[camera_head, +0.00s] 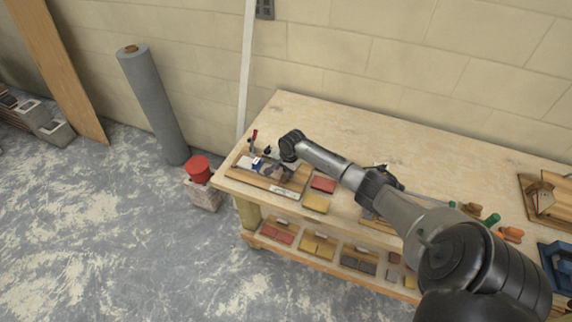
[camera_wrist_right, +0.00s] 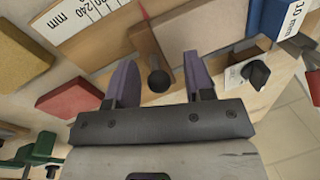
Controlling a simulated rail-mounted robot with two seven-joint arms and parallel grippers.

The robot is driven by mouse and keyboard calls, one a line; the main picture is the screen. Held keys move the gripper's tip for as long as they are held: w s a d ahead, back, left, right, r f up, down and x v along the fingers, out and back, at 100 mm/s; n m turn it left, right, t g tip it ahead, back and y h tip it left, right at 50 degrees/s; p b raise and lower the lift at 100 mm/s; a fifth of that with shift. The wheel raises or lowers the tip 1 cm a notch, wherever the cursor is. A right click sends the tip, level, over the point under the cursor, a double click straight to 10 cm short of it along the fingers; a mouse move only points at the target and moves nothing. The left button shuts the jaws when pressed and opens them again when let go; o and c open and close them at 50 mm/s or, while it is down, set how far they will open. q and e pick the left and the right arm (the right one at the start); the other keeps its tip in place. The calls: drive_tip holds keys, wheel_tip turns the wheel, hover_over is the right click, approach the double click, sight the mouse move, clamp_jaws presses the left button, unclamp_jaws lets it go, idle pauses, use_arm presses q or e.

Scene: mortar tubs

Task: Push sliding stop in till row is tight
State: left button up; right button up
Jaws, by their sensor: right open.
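My right gripper (camera_wrist_right: 162,62) is open, with its two purple fingers apart. In the right wrist view a wooden block (camera_wrist_right: 152,42) with a round black knob (camera_wrist_right: 159,81) shows between and beyond the fingers; it looks like the sliding stop. I cannot tell whether a finger touches it. A white millimetre scale (camera_wrist_right: 85,18) lies beside it. A blue block marked 10 mm (camera_wrist_right: 280,18) is at the upper right. In the head view the gripper (camera_head: 273,169) is low over the wooden fixture board (camera_head: 262,183). The row's gaps cannot be made out. My left gripper is not in view.
A red block (camera_head: 323,184) and a yellow block (camera_head: 316,203) lie right of the board on the workbench (camera_head: 330,122). A black knob on a pale labelled part (camera_wrist_right: 256,73) is close to the right finger. The bench's back middle is clear.

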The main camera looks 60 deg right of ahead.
wheel_tip(320, 180, up, 13)
drive_tip(key=s+p, duration=0.2)
drive_tip(key=shift+s+r, duration=0.2)
drive_tip(key=shift+s, duration=0.1)
drive_tip(key=shift+a, duration=0.1)
idle(0.6)
